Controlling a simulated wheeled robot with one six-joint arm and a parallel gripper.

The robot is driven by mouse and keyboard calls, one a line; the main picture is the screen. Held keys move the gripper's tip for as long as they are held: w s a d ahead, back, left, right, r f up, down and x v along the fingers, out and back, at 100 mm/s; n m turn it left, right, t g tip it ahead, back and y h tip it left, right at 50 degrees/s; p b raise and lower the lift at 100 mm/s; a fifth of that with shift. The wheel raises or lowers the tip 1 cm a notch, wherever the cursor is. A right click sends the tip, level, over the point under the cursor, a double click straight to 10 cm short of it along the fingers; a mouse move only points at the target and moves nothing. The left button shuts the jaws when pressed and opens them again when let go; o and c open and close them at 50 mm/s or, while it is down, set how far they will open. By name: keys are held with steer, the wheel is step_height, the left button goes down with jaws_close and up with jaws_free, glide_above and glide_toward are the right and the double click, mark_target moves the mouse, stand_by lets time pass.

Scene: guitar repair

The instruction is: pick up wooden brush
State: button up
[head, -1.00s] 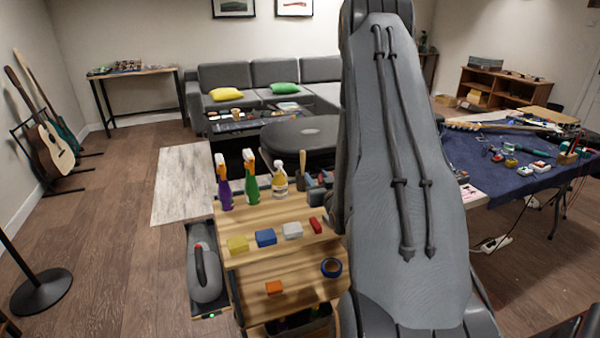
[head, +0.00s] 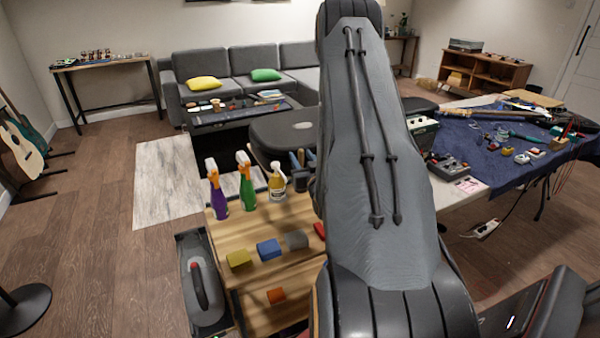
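I cannot make out a wooden brush with certainty in the head view. Some upright tool handles (head: 300,158) stand at the back of a wooden-topped cart (head: 232,218), partly hidden by my arm. My large grey arm covers the middle of the view. My gripper is not in view, so its hold and its place relative to any brush cannot be told.
The cart holds purple (head: 216,190), green (head: 246,182) and yellow (head: 277,184) bottles and several small colored blocks. A workbench with a blue cloth (head: 475,148) and many tools stands right. Open floor (head: 100,260) lies left. A grey sofa (head: 240,66) is at the back.

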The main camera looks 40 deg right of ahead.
steer(key=shift+p+x, duration=0.8)
steer(key=shift+x, duration=1.55)
steer(key=shift+r, duration=0.1)
jaws_close()
